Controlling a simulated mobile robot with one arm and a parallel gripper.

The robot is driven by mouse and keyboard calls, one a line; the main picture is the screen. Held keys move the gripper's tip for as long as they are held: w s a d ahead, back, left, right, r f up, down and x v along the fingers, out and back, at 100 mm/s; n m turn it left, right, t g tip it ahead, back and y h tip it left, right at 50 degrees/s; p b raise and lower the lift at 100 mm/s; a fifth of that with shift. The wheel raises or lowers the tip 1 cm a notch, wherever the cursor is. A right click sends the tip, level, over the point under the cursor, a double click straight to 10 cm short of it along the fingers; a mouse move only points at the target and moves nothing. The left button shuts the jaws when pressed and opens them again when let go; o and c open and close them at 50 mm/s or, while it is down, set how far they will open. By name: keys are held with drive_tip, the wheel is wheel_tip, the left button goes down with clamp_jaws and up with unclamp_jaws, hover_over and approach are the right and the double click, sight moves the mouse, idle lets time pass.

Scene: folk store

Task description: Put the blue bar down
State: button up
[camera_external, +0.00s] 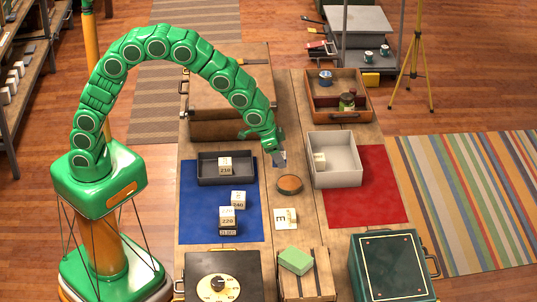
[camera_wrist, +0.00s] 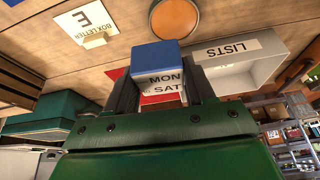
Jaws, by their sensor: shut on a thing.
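My gripper (camera_external: 275,152) hangs over the wooden counter, between the dark tray and the pale grey tray. In the wrist view its two dark fingers (camera_wrist: 162,88) are shut on the blue bar (camera_wrist: 155,54). The bar shows a blue face and a white lettered face with "MON" and "SAT" between the fingers. In the external view only a small pale patch shows at the fingertips, and the blue is hard to make out. The bar appears to be held above the counter; its exact height is unclear.
The grey tray (camera_external: 335,181) marked "LISTS" (camera_wrist: 228,48) is right of my gripper, partly on a red mat (camera_external: 370,205). A round brown disc (camera_external: 289,184) and an "E" card (camera_external: 280,218) lie nearby. Left, a blue mat (camera_external: 195,220) bears a dark tray (camera_external: 207,180) and number blocks.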

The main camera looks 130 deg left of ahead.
drive_tip(key=s+a, duration=0.3)
drive_tip(key=s, duration=1.6)
drive_tip(key=shift+n, duration=0.4)
drive_tip(key=shift+w+a+f, duration=1.45)
drive_tip(key=shift+a+f, duration=0.1)
drive_tip(key=shift+a, duration=0.15)
drive_tip(key=shift+w+a+f, duration=1.4)
drive_tip(key=shift+a+f, duration=0.2)
drive_tip(key=shift+a, duration=0.1)
drive_tip(key=shift+w+a+f, duration=1.45)
drive_tip(key=shift+a+f, duration=0.1)
drive_tip(key=shift+a, duration=0.15)
drive_tip(key=shift+w+a+f, duration=0.1)
drive_tip(key=shift+f, duration=1.65)
drive_tip(key=shift+f, duration=0.15)
drive_tip(key=o, duration=1)
drive_tip(key=shift+r, duration=0.2)
